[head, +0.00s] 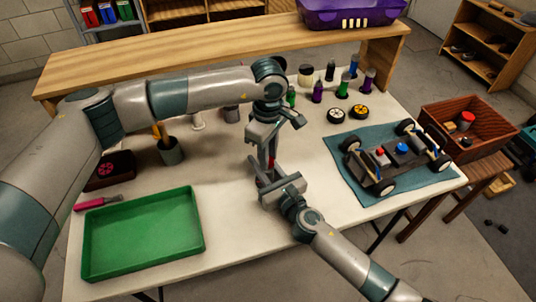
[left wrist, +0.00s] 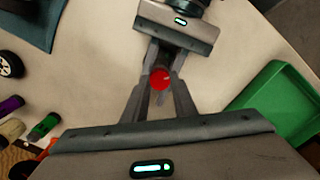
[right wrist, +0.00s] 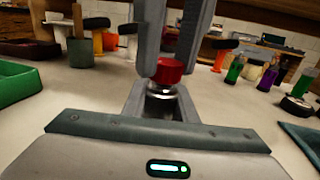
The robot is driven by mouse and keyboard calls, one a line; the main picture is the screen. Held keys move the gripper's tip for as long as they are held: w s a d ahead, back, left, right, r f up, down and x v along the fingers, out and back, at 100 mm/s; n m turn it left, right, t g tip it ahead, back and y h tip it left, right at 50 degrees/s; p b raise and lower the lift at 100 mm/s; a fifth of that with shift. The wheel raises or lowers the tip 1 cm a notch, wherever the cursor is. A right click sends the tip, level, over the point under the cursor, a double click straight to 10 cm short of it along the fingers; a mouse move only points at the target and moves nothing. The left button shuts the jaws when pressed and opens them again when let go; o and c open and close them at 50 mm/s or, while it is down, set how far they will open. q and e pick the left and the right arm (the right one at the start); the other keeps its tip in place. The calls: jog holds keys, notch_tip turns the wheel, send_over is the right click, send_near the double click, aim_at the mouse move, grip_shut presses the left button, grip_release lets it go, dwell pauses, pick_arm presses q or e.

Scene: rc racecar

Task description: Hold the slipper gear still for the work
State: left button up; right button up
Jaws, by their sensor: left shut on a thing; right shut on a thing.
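A small part with a round red top (right wrist: 170,70) and a shiny silver body (right wrist: 161,100) is held upright between my two grippers above the table. I cannot tell for sure whether it is the slipper gear. My left gripper (left wrist: 159,84) comes down from above, shut on the red top. My right gripper (right wrist: 160,108) comes in from the front, shut around the silver body just below. In the head view the two grippers meet (head: 271,178) near the table's middle, and the fingers mostly hide the part.
A green tray (head: 88,262) and a pink-handled tool (head: 95,202) lie at the left. A car chassis (head: 385,160) stands on a teal mat (head: 350,182) at the right. White table is clear around the grippers.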

pick_arm(q)
jog(key=n, duration=0.6)
dwell(0.4)
jog(key=o, duration=1.1)
jog(key=shift+c, duration=0.2)
notch_tip(320, 180, up, 12)
